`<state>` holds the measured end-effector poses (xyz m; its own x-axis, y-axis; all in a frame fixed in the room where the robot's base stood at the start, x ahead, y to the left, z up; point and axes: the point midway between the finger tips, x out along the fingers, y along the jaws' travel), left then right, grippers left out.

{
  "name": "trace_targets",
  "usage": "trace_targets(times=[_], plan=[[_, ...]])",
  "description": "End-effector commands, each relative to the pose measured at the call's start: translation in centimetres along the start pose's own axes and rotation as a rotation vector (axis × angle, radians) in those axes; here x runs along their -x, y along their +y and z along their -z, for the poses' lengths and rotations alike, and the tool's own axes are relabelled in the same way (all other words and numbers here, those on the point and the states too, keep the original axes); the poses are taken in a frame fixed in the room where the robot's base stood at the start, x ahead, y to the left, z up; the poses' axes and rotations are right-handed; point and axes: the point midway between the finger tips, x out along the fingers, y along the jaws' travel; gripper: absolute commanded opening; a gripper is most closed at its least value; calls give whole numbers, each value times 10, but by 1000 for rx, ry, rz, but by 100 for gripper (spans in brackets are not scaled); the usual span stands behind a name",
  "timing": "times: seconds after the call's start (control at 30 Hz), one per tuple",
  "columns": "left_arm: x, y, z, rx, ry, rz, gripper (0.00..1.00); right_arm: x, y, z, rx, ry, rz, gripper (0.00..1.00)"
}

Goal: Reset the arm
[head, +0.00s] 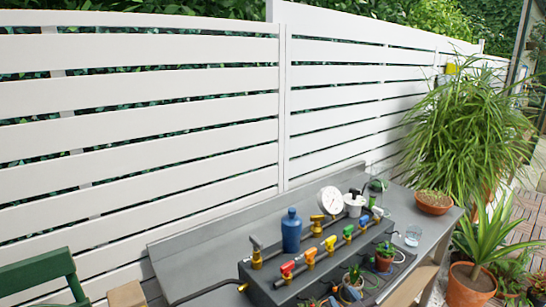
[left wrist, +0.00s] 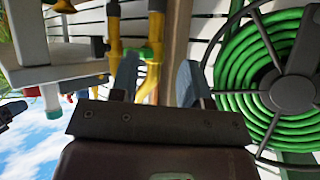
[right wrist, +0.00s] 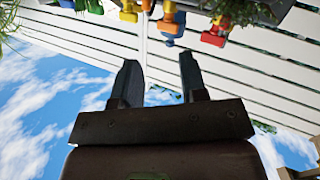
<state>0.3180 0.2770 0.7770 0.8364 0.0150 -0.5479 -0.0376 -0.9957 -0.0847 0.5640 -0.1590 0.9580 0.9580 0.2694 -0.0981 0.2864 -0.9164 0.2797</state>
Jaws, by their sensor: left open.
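My right gripper (right wrist: 158,70) shows in the right wrist view with its two dark fingers spread and nothing between them. Past its fingertips are the white fence and sky, with colored valves (right wrist: 170,22) at the top edge. My left gripper (left wrist: 157,75) shows in the left wrist view with its fingers apart. A yellow long-handled thing (left wrist: 157,52) appears behind the gap, with no visible grip on it. I make out neither gripper in the head view.
A grey bench (head: 205,257) carries a dark valve block (head: 325,262), a blue bottle (head: 291,231), a white gauge (head: 331,200) and a terracotta bowl (head: 433,203). A green chair (head: 38,277) stands left. A green hose reel (left wrist: 275,85) is beside my left gripper. A white fence (head: 140,115) stands behind.

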Motion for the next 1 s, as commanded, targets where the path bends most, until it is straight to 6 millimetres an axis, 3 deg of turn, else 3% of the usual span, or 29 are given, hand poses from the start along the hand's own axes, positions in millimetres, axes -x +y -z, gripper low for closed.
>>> trace_targets(times=[0.03, 0.3, 0.5, 0.6, 0.8, 1.0], plan=[[0, 0, 0, 0, -1, 0, 43, 18, 3, -20, -46, -43, -17, 39], [0, 0, 0, 0, -1, 0, 43, 115, 14, -111, -193, -237, -117, 39], [0, 0, 1, 0, 2, 0, 43, 192, 6, -175, -247, -405, -172, 39], [-1, 0, 2, 0, 4, -1, 43, 220, -4, -194, -266, -465, -178, 39], [-2, 0, 4, -1, 7, -1, 43, 247, -12, -209, -277, -518, -182, 39], [-2, 0, 4, -1, 8, -1, 43, 248, -13, -210, -277, -521, -182, 39]])
